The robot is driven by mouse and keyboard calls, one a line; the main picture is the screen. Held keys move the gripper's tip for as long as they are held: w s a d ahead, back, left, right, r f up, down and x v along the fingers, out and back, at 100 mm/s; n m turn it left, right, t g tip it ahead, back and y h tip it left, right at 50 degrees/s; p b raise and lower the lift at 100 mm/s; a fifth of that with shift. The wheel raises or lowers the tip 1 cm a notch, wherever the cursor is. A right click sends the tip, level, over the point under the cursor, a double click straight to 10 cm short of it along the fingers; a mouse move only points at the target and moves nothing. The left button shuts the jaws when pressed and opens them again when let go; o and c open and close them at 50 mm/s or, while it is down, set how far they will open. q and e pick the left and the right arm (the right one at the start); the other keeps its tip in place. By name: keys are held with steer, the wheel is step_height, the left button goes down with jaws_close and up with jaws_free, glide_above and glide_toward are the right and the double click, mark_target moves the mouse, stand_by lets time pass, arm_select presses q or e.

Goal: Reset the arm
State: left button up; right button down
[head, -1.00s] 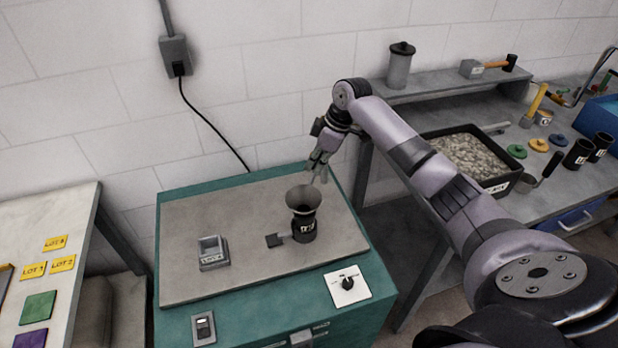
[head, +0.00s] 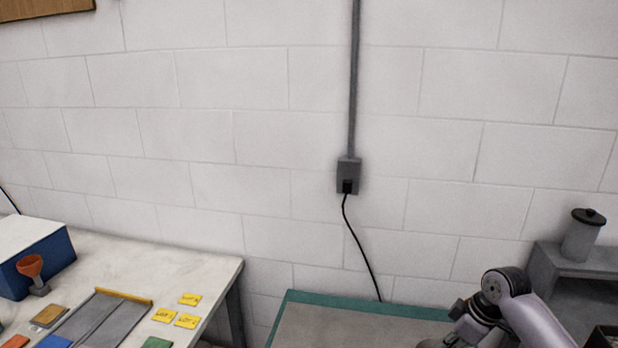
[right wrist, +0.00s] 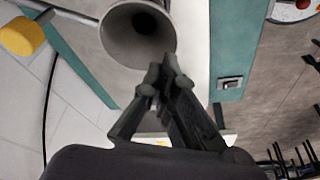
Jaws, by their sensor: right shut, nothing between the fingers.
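My right arm (head: 530,318) enters the head view at the lower right. Its gripper is cut off by the bottom edge, near the back right corner of the teal-edged bench (head: 365,304). In the right wrist view my right gripper (right wrist: 166,75) is shut and empty. Its fingertips are close to the rim of a grey funnel (right wrist: 112,40); whether they touch it I cannot tell. The funnel is outside the head view. My left gripper is in neither view.
A pale table (head: 205,263) at the left holds yellow lot cards (head: 187,320), a blue box (head: 45,267) and an orange funnel (head: 31,267). A grey shelf (head: 570,262) with a lidded canister (head: 582,237) stands at the right. A black cable (head: 361,248) hangs from the wall socket (head: 348,174).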

steer(key=s+a+f+m, duration=0.1)
steer(key=s+a+f, duration=0.4)
steer(key=s+a, duration=0.25)
steer(key=s+a+f+m, duration=0.1)
steer(key=s+a+f, duration=0.5)
steer(key=s, duration=0.2)
steer(key=s+r+m+t+h, duration=0.1)
steer(key=s+r+m, duration=0.15)
steer(key=s, duration=0.45)
steer(key=s+r+m+h, duration=0.1)
steer(key=s+m, duration=0.2)
steer(key=s, duration=0.5)
step_height(320, 180, down, 29)
steer(key=s+g+b, duration=0.1)
steer(key=b, duration=0.2)
steer(key=s+d+f+g+b, duration=0.1)
steer(key=s+d+f+b, duration=0.1)
steer(key=s+f, duration=1.5)
steer(key=shift+d+f+h, duration=0.3)
steer(key=shift+d+f, duration=0.25)
steer(key=shift+f, duration=0.2)
